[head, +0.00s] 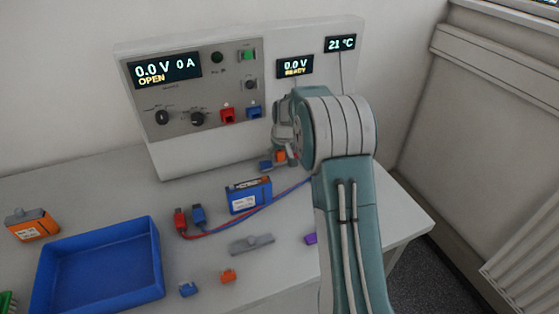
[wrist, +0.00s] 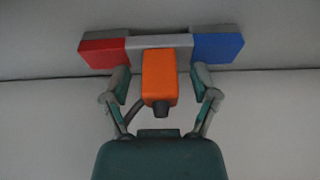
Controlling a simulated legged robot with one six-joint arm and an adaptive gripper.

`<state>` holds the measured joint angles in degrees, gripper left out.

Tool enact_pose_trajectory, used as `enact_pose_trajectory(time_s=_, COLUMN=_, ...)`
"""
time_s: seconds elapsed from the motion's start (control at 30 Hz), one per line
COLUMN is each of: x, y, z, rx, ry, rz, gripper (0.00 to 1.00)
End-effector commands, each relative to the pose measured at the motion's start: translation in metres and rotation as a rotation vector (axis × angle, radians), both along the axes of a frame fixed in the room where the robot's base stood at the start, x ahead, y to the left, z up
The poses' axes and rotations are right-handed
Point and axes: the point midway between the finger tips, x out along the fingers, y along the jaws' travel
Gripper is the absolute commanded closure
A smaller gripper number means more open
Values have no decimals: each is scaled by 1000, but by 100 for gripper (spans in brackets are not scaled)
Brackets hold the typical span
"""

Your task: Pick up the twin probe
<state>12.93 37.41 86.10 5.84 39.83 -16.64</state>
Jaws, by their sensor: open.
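The twin probe shows in the wrist view as an orange handle (wrist: 159,78) with a grey crossbar, a red block (wrist: 103,52) at its left end and a blue block (wrist: 218,47) at its right end. My gripper (wrist: 160,90) is open, with one finger on each side of the orange handle. Gaps show between the fingers and the handle. In the head view the probe's orange part (head: 280,157) and blue part (head: 265,165) show by the foot of the cycler panel. My gripper (head: 283,143) and arm hide the rest of it.
The cycler panel (head: 205,150) stands behind the gripper; its display reads OPEN. A blue battery (head: 247,196) with red and blue leads (head: 250,211) lies nearby. A blue tray (head: 95,262), an orange battery (head: 32,226) and a grey part (head: 251,244) are on the table.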

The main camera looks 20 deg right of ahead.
Motion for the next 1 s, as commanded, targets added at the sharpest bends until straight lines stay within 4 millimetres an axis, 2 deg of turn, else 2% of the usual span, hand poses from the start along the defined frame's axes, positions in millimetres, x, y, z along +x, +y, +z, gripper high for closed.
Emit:
enact_pose_trajectory(time_s=0.17, x=0, y=0, z=0, rx=0, ry=-1, rz=0, gripper=23)
enact_pose_trajectory(time_s=0.2, x=0, y=0, z=0, rx=0, ry=-1, rz=0, gripper=41)
enact_pose_trajectory(time_s=0.27, x=0, y=0, z=0, rx=0, ry=-1, rz=0, gripper=67)
enact_pose_trajectory(time_s=0.3, x=0, y=0, z=0, rx=0, ry=0, rz=0, gripper=85)
enact_pose_trajectory(time_s=0.33, x=0, y=0, z=0, rx=0, ry=0, rz=0, gripper=99)
enact_pose_trajectory(time_s=0.77, x=0, y=0, z=1, rx=0, ry=2, rz=0, gripper=100)
enact_pose_trajectory(time_s=0.87, x=0, y=0, z=8, rx=-1, ry=0, rz=0, gripper=100)
enact_pose_trajectory(time_s=1.0, x=1, y=0, z=28, rx=-1, ry=-4, rz=0, gripper=100)
